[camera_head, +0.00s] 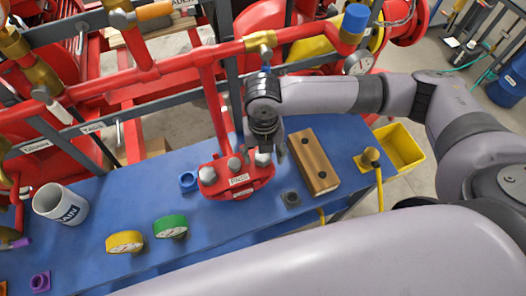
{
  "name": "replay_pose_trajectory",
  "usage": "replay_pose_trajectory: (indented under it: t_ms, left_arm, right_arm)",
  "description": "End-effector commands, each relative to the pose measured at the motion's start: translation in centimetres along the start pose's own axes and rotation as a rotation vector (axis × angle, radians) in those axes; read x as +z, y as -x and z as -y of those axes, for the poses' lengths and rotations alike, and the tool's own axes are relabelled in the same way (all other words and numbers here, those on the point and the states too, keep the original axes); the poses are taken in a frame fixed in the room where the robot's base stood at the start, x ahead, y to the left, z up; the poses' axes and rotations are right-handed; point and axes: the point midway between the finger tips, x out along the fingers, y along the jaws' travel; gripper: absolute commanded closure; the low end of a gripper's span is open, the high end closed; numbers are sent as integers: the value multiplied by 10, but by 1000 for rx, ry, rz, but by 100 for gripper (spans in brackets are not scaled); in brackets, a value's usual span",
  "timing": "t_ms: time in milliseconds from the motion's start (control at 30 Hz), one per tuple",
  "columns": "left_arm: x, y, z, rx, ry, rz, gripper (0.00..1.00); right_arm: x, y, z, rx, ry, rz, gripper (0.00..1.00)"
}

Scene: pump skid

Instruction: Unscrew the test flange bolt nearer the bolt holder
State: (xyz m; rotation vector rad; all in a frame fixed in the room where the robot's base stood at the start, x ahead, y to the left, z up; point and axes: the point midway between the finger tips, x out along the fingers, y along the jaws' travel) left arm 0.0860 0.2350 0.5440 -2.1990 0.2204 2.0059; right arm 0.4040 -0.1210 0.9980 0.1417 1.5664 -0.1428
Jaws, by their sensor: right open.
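The red test flange (238,190) stands on the blue bench, with a white label on its front and silver bolt heads on top. The left bolt (207,175) and middle bolt (234,164) are in plain view. The right bolt (262,158) is nearest the bolt holder (322,175), a wooden block with two dark holes, both looking empty. My right gripper (269,146) points down, open, at the right bolt, its fingers close around or beside it; contact is unclear. My left gripper is out of view.
A blue square fitting (187,181) and a dark one (291,198) sit beside the flange. Red pipework (150,73) runs behind. A yellow bin (402,147) is at right.

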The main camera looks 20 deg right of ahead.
Motion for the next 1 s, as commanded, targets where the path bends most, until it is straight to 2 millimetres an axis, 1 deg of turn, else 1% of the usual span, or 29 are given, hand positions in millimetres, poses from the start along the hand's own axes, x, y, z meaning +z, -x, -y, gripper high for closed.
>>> replay_pose_trajectory:
  t_ms: [267, 367, 467, 700, 800, 900, 1000]
  left_arm:
    - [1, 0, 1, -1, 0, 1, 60]
    - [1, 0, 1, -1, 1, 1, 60]
    - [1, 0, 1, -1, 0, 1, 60]
    - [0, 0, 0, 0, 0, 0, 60]
    - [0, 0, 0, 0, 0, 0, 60]
    - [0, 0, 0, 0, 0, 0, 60]
    - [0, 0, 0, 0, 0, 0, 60]
  right_arm:
    - [0, 1, -1, 2, 0, 1, 40]
    - [1, 7, -1, 3, 0, 3, 40]
    - [1, 20, -1, 4, 0, 3, 40]
    - [1, 72, -1, 4, 1, 5, 40]
    - [1, 91, -1, 3, 0, 5, 40]
    - [1, 106, -1, 3, 0, 3, 40]
    - [1, 115, -1, 1, 0, 2, 40]
